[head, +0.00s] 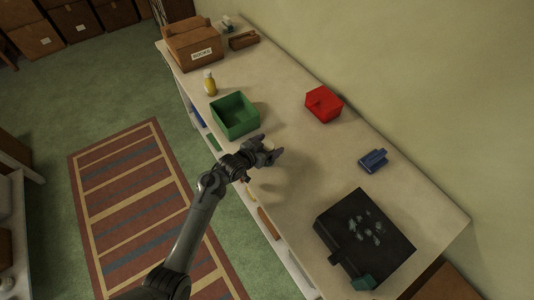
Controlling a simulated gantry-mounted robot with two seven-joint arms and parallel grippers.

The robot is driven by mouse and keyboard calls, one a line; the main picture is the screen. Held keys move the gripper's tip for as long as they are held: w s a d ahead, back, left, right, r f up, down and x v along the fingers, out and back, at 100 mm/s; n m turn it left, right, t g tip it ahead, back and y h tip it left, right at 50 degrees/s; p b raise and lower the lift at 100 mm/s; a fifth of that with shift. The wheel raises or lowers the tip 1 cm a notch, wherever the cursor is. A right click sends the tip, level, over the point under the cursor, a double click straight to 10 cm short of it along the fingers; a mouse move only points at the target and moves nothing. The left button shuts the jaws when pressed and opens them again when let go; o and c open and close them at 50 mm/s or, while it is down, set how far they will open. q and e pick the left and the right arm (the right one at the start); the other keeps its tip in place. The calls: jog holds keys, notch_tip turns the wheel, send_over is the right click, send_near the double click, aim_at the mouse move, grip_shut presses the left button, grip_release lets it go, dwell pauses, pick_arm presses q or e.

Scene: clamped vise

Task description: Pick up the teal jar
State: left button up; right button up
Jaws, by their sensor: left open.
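A small teal object (363,283), which looks like the teal jar, is at the front right, against the near corner of the black tray (342,262). Its exact shape is too small to tell. My left gripper (273,149) is open over the bench's front edge, near the green bin and well to the left of the teal object. A small pale patch shows by its fingers; I cannot tell what it is. My right gripper is not in view.
The long bench (290,82) carries a green bin (222,118), red box (323,106), blue vise (373,161), yellow bottle (210,84) and cardboard box (190,45). The black tray holds several small grey pieces. The bench between gripper and vise is clear. A wall runs behind.

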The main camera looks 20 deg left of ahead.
pick_arm(q)
jog(key=shift+w+f, duration=0.1)
jog(key=shift+w, duration=0.1)
jog(key=shift+d, duration=0.1)
jog(key=c, duration=1)
jog(key=shift+c, duration=0.2)
